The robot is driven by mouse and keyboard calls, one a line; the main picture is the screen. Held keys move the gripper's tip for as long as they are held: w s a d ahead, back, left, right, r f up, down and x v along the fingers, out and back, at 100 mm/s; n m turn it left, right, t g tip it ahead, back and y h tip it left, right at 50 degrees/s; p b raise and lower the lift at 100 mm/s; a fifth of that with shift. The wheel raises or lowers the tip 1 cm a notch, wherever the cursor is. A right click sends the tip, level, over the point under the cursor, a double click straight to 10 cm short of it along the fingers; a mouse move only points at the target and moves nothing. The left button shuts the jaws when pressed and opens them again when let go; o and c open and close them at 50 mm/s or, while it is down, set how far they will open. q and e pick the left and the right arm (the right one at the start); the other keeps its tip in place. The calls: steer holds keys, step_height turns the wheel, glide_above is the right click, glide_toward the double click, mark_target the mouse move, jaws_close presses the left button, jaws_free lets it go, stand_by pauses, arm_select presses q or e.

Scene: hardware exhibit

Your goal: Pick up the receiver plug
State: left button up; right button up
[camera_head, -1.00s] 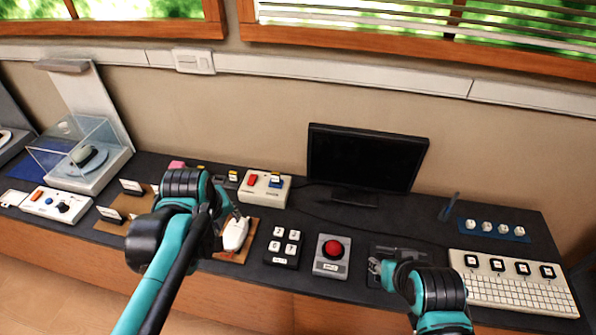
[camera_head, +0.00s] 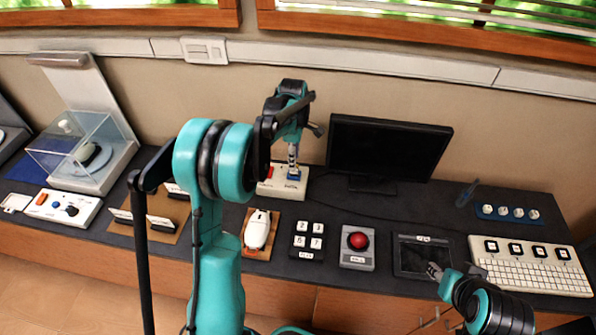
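A white box (camera_head: 287,190) stands at the back of the desk, left of the monitor. A small orange-red piece (camera_head: 269,173) is on its left side and a small blue piece (camera_head: 294,174) is on its right; I cannot tell for sure which is the receiver plug. My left gripper (camera_head: 293,160) points down right over the blue piece, at or very near it. Its fingers are too small to show if they grip. My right gripper (camera_head: 433,270) is low over a dark tablet (camera_head: 411,257), its fingers unclear.
A black monitor (camera_head: 388,147) stands right of the box. In front are a white mouse (camera_head: 258,230), a keypad (camera_head: 307,241), a red button (camera_head: 357,241) and a white keyboard (camera_head: 530,273). A clear case (camera_head: 80,150) is at left. My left arm covers the desk's left middle.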

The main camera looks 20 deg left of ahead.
arm_select(q)
step_height(320, 180, down, 6)
steer(key=shift+w+r+b, duration=0.15)
steer(key=shift+r+b, duration=0.05)
steer(key=shift+b, duration=0.9)
steer(key=shift+r, duration=0.1)
steer(key=shift+c, duration=0.9)
jaws_close()
